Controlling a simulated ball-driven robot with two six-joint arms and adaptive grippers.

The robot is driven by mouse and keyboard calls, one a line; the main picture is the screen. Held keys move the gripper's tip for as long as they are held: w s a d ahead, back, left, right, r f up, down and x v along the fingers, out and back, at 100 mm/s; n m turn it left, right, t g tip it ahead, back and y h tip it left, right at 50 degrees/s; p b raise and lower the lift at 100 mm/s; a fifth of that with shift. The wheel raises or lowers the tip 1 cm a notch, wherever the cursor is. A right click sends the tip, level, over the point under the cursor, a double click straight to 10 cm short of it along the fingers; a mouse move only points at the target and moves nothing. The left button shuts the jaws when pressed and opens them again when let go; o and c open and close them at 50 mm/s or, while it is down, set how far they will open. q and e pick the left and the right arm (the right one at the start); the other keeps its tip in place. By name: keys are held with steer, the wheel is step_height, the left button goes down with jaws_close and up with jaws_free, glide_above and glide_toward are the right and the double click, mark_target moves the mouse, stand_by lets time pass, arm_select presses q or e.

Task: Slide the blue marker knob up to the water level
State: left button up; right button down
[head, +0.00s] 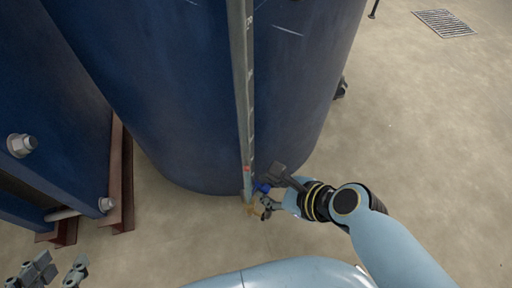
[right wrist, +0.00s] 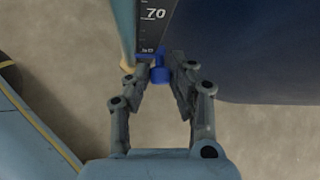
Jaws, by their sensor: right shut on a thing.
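The blue marker knob (head: 262,188) is at the lower end of a tall, narrow scale (head: 241,80) on the front of a dark blue tank. It also shows in the right wrist view (right wrist: 160,74), between the fingertips, just below the scale's "70" marking. My right gripper (head: 269,190) is shut on the knob, and its fingers partly hide it in the head view. A small red mark (head: 247,169) sits on the scale a little above the knob. My left gripper (head: 57,272) is open and empty at the bottom left, far from the scale.
The blue tank (head: 180,110) stands right behind the scale. A blue plate frame with bolts (head: 20,146) and reddish-brown feet (head: 121,180) stands at the left. The concrete floor (head: 430,120) at the right is clear, with a drain grate (head: 444,22) far off.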

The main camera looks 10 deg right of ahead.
arm_select(q)
step_height(320, 180, up, 7)
steer(key=s+g+p, duration=0.2)
steer(key=g+p, duration=0.4)
steer(key=g, duration=0.1)
steer(key=shift+s+a+f+y+p, duration=0.15)
steer(key=shift+s+a+y+p, duration=0.2)
steer(key=shift+s+a, duration=0.1)
stand_by(0.9)
steer(key=shift+f, duration=0.15)
steer(key=s+a+f+g+p, duration=0.2)
steer(key=s+f+p, duration=0.4)
steer(key=f, duration=0.3)
steer(key=shift+a+f+g+p, duration=0.3)
steer(key=shift+a+f+p, duration=0.1)
steer(key=shift+a, duration=0.35)
stand_by(2.1)
steer(key=shift+s+f+y, duration=0.15)
steer(key=shift+s+y, duration=0.05)
steer(key=shift+y, duration=0.05)
